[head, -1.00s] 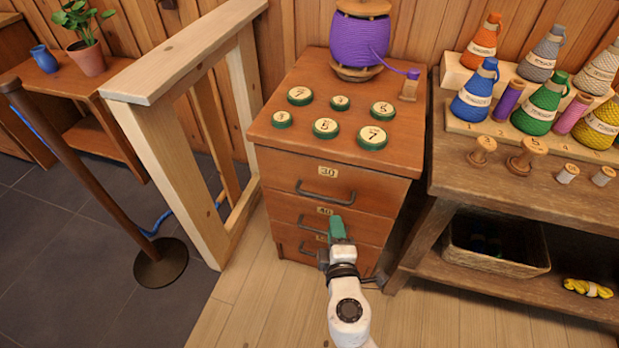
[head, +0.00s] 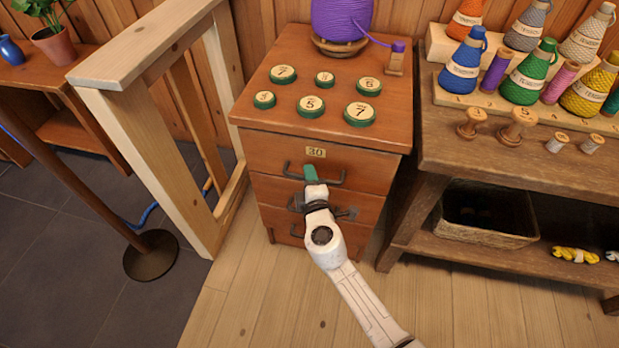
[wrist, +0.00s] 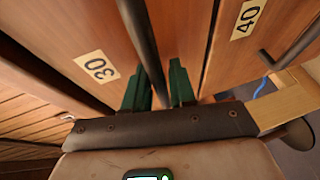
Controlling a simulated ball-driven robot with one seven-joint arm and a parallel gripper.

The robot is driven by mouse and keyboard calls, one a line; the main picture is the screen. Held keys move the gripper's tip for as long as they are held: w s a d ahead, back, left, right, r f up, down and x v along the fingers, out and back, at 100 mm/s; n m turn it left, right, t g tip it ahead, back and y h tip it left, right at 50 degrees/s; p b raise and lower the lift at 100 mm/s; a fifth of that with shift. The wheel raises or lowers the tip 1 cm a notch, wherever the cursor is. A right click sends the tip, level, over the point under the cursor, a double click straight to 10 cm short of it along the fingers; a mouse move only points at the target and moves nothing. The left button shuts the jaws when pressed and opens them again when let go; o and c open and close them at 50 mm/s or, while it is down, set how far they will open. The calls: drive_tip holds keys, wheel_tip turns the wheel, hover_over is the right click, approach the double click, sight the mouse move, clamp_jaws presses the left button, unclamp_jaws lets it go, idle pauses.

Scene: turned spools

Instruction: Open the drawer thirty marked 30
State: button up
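The drawer marked 30 (head: 270,150) is the top drawer of the wooden cabinet, and its front looks flush and closed. Its label (head: 316,152) also shows in the wrist view (wrist: 97,67). Its dark bar handle (head: 338,182) is partly hidden behind my green fingers. My gripper (head: 311,174) is at this handle. In the wrist view the handle bar (wrist: 143,40) runs down between the two green fingers of my gripper (wrist: 161,80). The fingers stand apart with the bar between them; a firm grip does not show.
The drawer marked 40 (wrist: 230,45) lies below, partly covered by my arm. Green-rimmed numbered discs (head: 310,106) and a purple spool (head: 340,18) sit on the cabinet. A wooden frame (head: 150,150) stands left, a workbench (head: 450,160) right. Floor in front is free.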

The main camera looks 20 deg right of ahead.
clamp_jaws()
idle(0.6)
drive_tip(key=s+a+b, duration=0.1)
drive_tip(key=s+a, duration=0.7)
drive_tip(key=s, duration=0.3)
drive_tip(key=s+a+b, duration=0.2)
drive_tip(key=s+a, duration=0.6)
drive_tip(key=s, duration=0.4)
drive_tip(key=shift+a, duration=0.35)
drive_tip(key=shift+s, duration=0.1)
unclamp_jaws()
